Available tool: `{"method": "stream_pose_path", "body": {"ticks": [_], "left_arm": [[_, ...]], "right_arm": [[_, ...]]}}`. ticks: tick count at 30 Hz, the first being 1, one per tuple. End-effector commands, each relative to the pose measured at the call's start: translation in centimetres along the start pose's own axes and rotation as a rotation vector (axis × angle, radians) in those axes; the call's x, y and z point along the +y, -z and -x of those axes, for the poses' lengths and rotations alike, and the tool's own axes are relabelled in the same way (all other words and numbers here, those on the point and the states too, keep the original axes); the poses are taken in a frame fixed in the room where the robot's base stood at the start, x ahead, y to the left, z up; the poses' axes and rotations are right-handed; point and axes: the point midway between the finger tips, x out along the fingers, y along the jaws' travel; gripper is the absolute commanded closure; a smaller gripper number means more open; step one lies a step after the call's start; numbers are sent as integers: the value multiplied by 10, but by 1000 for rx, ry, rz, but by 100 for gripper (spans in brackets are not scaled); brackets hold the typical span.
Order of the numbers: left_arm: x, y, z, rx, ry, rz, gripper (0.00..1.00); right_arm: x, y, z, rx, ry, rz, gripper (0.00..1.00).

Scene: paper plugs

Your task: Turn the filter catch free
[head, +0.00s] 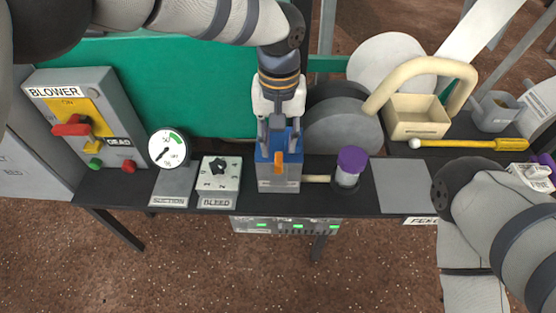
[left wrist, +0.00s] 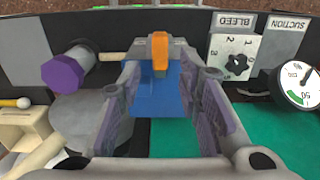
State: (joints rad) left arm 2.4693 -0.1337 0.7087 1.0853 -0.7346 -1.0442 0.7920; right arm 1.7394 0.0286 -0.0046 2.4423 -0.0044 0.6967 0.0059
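The filter is a box with a blue top (head: 267,148) and grey front, standing on the dark shelf. Its orange catch (head: 279,162) sits upright on the front part of the box. The catch also shows in the left wrist view (left wrist: 160,53), with the blue top (left wrist: 152,97) behind it. My left gripper (head: 278,143) points down over the box. Its fingers are apart, one on each side of the blue top, and nothing is clamped between them. In the wrist view the catch stands beyond the fingertips. My right arm shows at the right, but its gripper is out of view.
A purple-capped jar (head: 351,166) stands right of the filter, joined by a short pipe. Left of it are the bleed dial (head: 219,177), suction gauge (head: 170,150) and blower panel (head: 83,122). A cream bin (head: 414,118) and yellow tool (head: 470,144) lie right. A grey plate (head: 401,186) is bare.

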Motion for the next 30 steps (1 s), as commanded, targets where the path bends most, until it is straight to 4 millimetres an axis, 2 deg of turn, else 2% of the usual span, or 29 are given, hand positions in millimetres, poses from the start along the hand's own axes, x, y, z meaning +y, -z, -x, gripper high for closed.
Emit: {"method": "stream_pose_path", "body": {"ticks": [1,13,30], "left_arm": [[0,0,-6,-2,-1,0,68],[0,0,-7,2,0,-1,68],[0,0,-44,1,0,-1,68]], "right_arm": [[0,1,-4,-5,0,0,60],[0,0,-3,-5,0,0,60],[0,2,-12,-16,0,0,60]]}}
